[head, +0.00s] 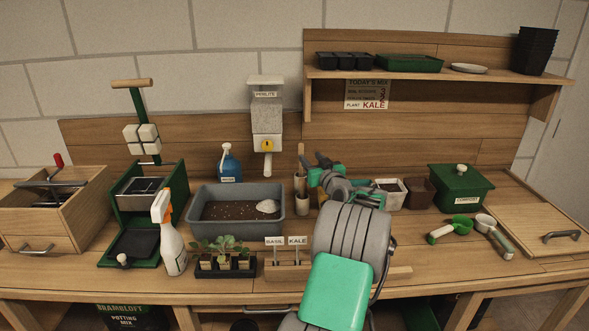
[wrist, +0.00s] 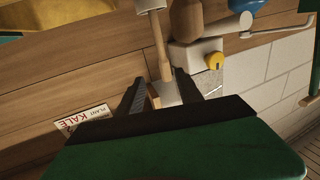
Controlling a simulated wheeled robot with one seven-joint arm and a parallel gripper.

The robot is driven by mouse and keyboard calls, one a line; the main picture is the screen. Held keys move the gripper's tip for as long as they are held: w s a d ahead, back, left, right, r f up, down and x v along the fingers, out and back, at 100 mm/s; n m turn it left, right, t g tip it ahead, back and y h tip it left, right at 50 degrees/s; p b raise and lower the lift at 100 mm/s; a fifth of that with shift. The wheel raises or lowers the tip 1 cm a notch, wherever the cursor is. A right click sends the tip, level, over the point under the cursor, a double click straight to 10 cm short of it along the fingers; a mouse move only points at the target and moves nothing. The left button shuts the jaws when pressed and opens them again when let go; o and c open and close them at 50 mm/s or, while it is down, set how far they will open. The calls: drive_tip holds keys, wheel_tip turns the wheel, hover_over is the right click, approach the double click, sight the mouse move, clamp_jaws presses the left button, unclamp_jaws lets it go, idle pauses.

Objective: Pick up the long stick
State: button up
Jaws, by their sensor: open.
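A thin light-wood stick (wrist: 159,45) shows in the wrist view, with a pale cup-like piece at its upper end in the picture. Its other end reaches the gap between my fingertips. In the head view, a slim wooden stick (head: 301,155) stands upright at the back, just left of my gripper (head: 318,168); it looks like the same one. In the wrist view my gripper (wrist: 158,88) is open, its two dark fingers on either side of the stick's line. I cannot tell how deep the stick lies between them or whether they touch it.
The perlite dispenser (head: 267,125) hangs on the wall close behind. A thicker brown wooden piece (wrist: 186,20) is beside the stick. The soil tray (head: 237,190), seedlings (head: 224,272) and label block (head: 285,271) stand left of my arm. Pots and a green compost box (head: 461,190) stand right.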

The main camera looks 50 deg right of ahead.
sight(302, 151)
drive_tip(key=p+x, duration=0.1)
drive_tip(key=x, duration=0.2)
drive_tip(key=p+x, duration=0.1)
drive_tip(key=x, duration=0.3)
drive_tip(key=shift+w+a, duration=0.3)
drive_tip(key=shift+w, duration=0.1)
drive_tip(key=shift+r, duration=0.1)
clamp_jaws()
